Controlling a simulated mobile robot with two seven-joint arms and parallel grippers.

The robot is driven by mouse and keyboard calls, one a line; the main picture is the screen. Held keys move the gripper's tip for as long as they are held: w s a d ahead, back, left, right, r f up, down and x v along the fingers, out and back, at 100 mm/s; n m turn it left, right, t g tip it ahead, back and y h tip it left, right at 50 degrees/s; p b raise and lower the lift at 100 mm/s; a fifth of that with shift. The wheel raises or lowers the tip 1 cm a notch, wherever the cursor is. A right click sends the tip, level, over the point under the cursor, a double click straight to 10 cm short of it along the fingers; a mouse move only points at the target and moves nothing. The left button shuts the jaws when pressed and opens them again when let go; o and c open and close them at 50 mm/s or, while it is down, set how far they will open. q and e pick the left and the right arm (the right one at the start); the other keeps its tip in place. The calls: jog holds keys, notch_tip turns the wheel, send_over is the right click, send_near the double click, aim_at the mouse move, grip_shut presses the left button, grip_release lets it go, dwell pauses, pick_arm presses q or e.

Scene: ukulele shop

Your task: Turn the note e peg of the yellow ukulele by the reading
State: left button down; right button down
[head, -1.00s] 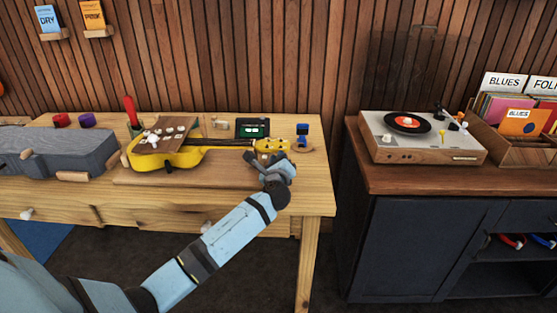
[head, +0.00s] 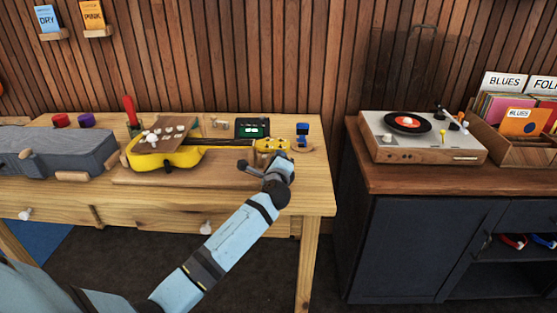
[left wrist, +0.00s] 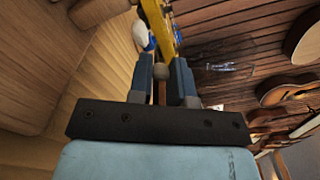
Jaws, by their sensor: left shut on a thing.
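The yellow ukulele (head: 170,160) lies on a wooden board on the workbench, its neck pointing right. Its yellow headstock (head: 268,144) is at the right end, and also shows in the left wrist view (left wrist: 160,28). My left gripper (head: 258,168) is at the near side of the headstock. In the left wrist view my two blue fingers (left wrist: 162,82) are shut on a small pale tuning peg (left wrist: 161,71). I cannot read the peg's note. A dark tuner (head: 252,128) with a lit green screen stands behind the neck; its reading is too small to read. My right gripper is out of view.
A brown sheet (head: 164,131) with small white parts covers some of the ukulele body. A grey instrument case (head: 60,150) lies left. A small blue-and-black item on a round wooden base (head: 302,138) stands right of the headstock. A turntable (head: 420,137) is on the right cabinet.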

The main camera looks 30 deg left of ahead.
pick_arm(q)
jog(key=c, duration=1.3)
grip_release()
jog(key=p+v, duration=0.1)
jog(key=v, duration=1.3)
jog(key=shift+w+f, duration=0.1)
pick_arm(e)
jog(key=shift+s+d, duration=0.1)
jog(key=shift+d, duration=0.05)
